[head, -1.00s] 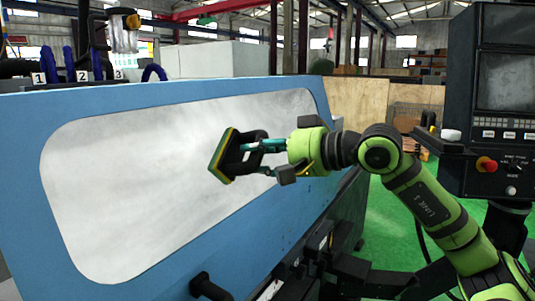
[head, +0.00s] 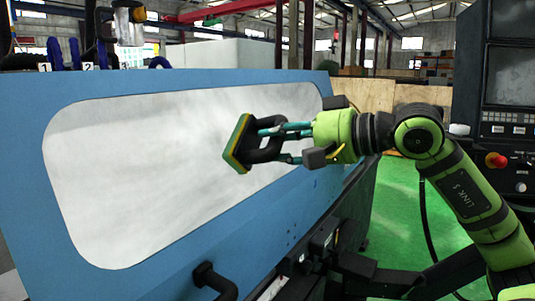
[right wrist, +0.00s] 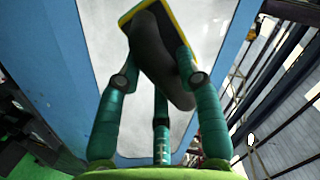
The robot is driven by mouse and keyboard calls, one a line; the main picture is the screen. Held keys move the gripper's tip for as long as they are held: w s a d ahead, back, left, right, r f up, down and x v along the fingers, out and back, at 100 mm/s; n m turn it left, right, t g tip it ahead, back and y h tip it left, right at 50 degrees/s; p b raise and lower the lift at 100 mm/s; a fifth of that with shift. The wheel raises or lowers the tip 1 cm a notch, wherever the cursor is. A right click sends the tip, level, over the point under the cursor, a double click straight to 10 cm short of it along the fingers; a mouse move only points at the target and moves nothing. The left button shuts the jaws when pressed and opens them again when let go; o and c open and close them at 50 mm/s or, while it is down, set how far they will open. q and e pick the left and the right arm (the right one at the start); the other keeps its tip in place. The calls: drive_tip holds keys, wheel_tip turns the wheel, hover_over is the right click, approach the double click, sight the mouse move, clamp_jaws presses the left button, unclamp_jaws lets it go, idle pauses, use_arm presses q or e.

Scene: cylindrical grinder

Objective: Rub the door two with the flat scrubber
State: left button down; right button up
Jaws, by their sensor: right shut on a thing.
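The flat scrubber (head: 241,145) has a yellow-green edged pad and a dark handle. My right gripper (head: 285,143) is shut on its handle, and the pad faces left toward the door. The scrubber also shows at the top of the right wrist view (right wrist: 158,55), with the teal fingers around its handle. The door (head: 150,165) is a blue panel with a large, whitish, smeared window. In the head view the scrubber overlaps the window's right half; I cannot tell whether the pad touches it. My left gripper is not in view.
A black door handle (head: 214,281) sticks out at the door's lower edge. A control panel (head: 500,130) with a red button stands at the right. Blue hoses with number tags are behind the door at upper left. Green floor (head: 395,220) shows between.

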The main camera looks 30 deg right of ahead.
drive_tip(key=shift+b+v, duration=0.3)
drive_tip(key=shift+v, duration=0.65)
drive_tip(key=shift+r, duration=0.15)
drive_tip(key=b+v, duration=0.1)
drive_tip(key=v, duration=0.2)
drive_tip(key=shift+s+a+r+b, duration=0.1)
drive_tip(key=shift+a+b, duration=0.05)
drive_tip(key=shift+b, duration=0.15)
